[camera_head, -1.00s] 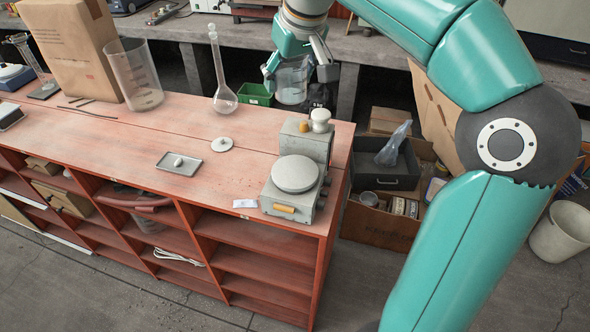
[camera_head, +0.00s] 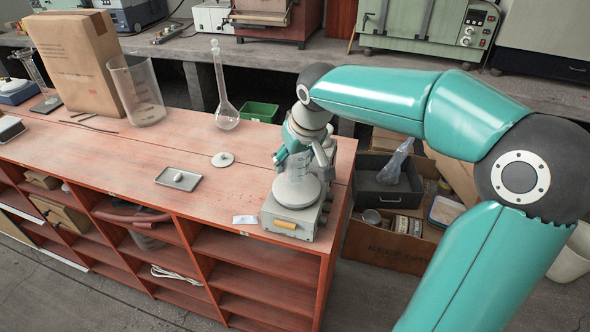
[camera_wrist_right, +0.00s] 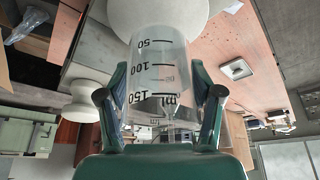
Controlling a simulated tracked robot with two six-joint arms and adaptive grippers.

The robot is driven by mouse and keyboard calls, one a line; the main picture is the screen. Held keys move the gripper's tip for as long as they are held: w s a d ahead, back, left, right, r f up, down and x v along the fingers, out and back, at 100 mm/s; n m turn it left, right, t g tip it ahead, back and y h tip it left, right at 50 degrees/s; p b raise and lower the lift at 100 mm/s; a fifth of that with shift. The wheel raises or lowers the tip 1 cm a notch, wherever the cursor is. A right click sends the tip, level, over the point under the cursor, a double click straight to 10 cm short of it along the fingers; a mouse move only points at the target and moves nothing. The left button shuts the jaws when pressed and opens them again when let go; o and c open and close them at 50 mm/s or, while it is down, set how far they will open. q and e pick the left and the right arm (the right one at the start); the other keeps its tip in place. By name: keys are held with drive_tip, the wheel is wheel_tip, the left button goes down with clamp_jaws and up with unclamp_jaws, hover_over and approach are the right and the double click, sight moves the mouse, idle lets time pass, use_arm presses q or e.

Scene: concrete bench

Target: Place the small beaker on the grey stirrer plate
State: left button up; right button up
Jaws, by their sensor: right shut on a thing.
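The small clear beaker (camera_wrist_right: 155,65) with black volume marks is held between the fingers of my right gripper (camera_wrist_right: 157,90) in the right wrist view. In the head view my right gripper (camera_head: 302,155) is over the back of the grey stirrer, and the beaker is hard to make out there. The round stirrer plate (camera_head: 297,192) is light grey and bare at its front. In the wrist view the plate (camera_wrist_right: 158,18) lies right at the beaker's base; I cannot tell whether they touch. My left gripper is not in view.
A tall flask (camera_head: 226,115), a large beaker (camera_head: 138,92) and a cardboard package (camera_head: 75,60) stand farther left on the red bench. A small tray (camera_head: 178,178) and a white disc (camera_head: 223,159) lie nearer. The bench's right edge is close to the stirrer.

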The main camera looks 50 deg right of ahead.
sight(294, 170)
drive_tip(key=shift+f, duration=1.6)
drive_tip(key=o, duration=1.3)
drive_tip(key=v, duration=1.2)
drive_tip(key=shift+r, duration=0.1)
